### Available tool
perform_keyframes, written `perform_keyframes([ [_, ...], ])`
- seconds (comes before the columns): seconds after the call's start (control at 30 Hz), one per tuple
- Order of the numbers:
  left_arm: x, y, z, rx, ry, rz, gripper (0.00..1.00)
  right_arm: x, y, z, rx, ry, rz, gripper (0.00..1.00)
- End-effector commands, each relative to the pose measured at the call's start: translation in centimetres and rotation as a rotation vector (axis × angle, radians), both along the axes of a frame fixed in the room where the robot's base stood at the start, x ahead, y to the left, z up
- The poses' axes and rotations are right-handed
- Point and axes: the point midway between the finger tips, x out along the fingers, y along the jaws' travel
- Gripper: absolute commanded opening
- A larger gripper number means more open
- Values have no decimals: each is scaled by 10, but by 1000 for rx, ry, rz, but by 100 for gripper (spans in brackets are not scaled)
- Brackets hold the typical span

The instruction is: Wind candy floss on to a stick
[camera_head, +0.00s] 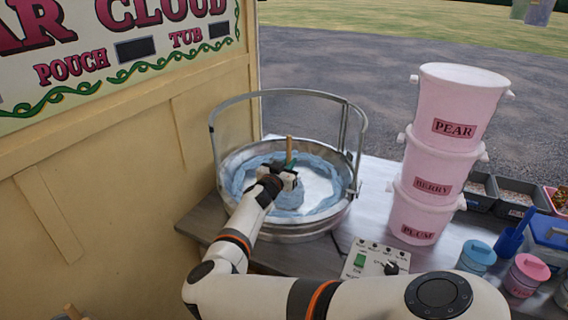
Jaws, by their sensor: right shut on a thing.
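My right gripper (290,178) is over the candy floss bowl (318,232), shut on a wooden stick (289,146). The stick stands roughly upright, with its top above the jaws. Pale blue floss (330,203) lies in a ring along the inside of the bowl wall. A blue clump (289,196) shows just below the gripper. The gripper hides the lower stick, so I cannot tell how the clump sits on it. My left gripper is not in view.
A metal guard hoop (288,93) rises around the bowl. A control panel (373,262) with a green switch and dark knob stands in front. Stacked pink tubs (455,105) are to the right, then lidded jars (477,256) and trays. A cream wall (110,190) closes the left.

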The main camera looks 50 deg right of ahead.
Motion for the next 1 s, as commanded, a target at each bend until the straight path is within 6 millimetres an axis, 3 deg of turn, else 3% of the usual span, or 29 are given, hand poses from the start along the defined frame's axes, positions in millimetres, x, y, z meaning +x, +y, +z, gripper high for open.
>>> perform_keyframes([
  [0.17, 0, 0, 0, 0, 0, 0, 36, -20, -24, 0, -3, 2, -4, 0],
  [0.37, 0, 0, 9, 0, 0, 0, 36, -16, -20, 9, 0, 0, -1, 0],
  [0.9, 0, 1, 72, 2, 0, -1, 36, -16, -20, 75, 0, 0, -1, 0],
  [1.0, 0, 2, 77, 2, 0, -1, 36, -16, -20, 80, 1, 0, -1, 0],
])
